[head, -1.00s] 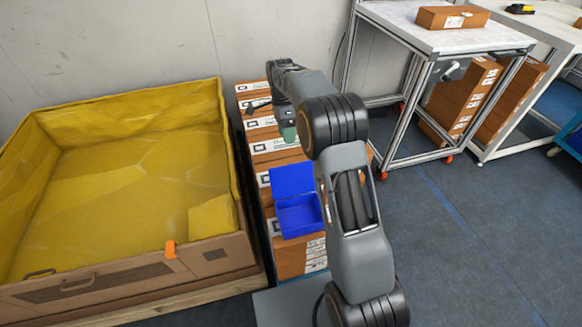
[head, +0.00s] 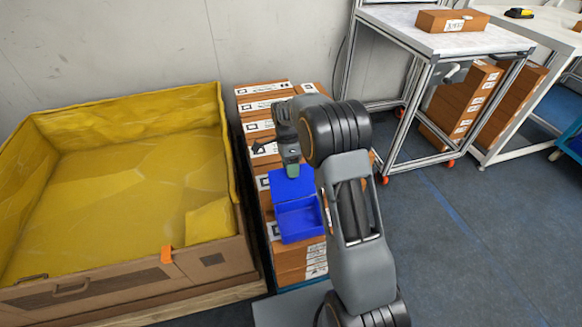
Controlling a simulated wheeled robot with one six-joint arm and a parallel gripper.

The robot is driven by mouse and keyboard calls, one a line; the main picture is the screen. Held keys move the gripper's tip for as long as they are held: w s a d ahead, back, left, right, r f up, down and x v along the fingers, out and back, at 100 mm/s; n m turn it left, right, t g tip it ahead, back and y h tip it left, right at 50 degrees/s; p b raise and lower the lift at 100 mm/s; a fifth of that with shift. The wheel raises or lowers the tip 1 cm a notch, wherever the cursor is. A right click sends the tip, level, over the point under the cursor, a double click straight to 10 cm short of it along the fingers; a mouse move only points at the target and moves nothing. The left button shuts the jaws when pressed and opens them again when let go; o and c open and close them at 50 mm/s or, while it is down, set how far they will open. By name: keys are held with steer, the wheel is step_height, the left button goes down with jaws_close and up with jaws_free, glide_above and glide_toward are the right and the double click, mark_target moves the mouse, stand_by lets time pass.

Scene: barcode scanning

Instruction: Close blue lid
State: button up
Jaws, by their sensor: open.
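A blue box (head: 300,222) stands on the near end of a row of stacked brown cartons. Its blue lid (head: 289,186) is raised at the far side, so the box is open towards me. My gripper (head: 291,170) hangs above and behind the lid, at its upper edge in the head view. Whether it touches the lid cannot be told. The fingers are small and partly hidden, but they look empty.
A large yellow-lined crate (head: 215,258) stands left of the brown cartons (head: 262,88). A metal-framed table (head: 440,42) with a brown box (head: 452,20) stands at the back right.

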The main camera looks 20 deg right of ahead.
steer(key=shift+c, duration=0.5)
jaws_close()
